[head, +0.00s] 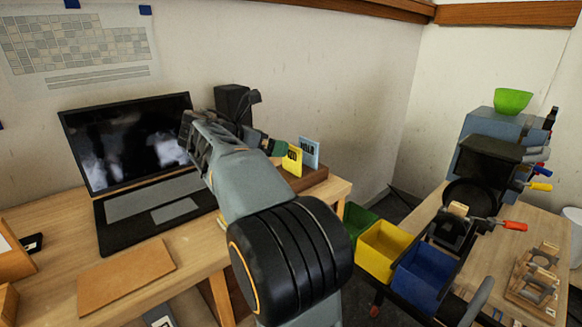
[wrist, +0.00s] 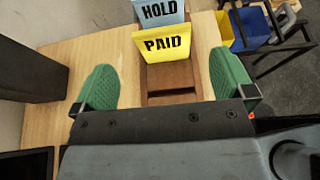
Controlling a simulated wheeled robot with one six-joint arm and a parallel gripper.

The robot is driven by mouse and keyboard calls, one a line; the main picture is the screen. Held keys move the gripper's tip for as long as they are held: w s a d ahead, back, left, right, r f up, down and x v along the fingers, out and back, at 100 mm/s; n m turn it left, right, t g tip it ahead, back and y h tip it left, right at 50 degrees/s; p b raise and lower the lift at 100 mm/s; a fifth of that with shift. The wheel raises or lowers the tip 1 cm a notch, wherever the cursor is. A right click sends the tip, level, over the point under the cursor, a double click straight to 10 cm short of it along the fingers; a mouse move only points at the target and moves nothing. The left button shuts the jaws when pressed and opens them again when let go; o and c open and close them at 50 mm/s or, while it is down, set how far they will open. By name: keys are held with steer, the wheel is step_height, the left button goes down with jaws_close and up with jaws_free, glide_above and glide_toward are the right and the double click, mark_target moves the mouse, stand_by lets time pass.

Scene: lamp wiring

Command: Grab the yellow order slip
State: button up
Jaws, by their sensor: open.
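The yellow order slip (wrist: 166,44) reads "PAID" and stands in front of a blue slip (wrist: 160,12) marked "HOLD" in the wrist view. Both stand on a brown wooden holder (wrist: 172,79). My gripper (wrist: 164,88) is open, its green fingers apart to the left and right of the holder, with nothing between them touching either finger.
A black laptop (head: 130,140) stands open at left on the wooden desk (head: 190,254). A dark box (head: 234,103) is behind my arm. Green, yellow (head: 382,251) and blue (head: 421,274) bins are right of the desk. A cluttered workbench is at far right.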

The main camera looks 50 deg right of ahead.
mark_target(291, 146)
steer(key=shift+b+x, duration=0.5)
steer(key=shift+x, duration=3.8)
steer(key=shift+s, duration=0.1)
steer(key=shift+a, duration=0.1)
steer(key=shift+c, duration=0.5)
steer(key=c, duration=0.9)
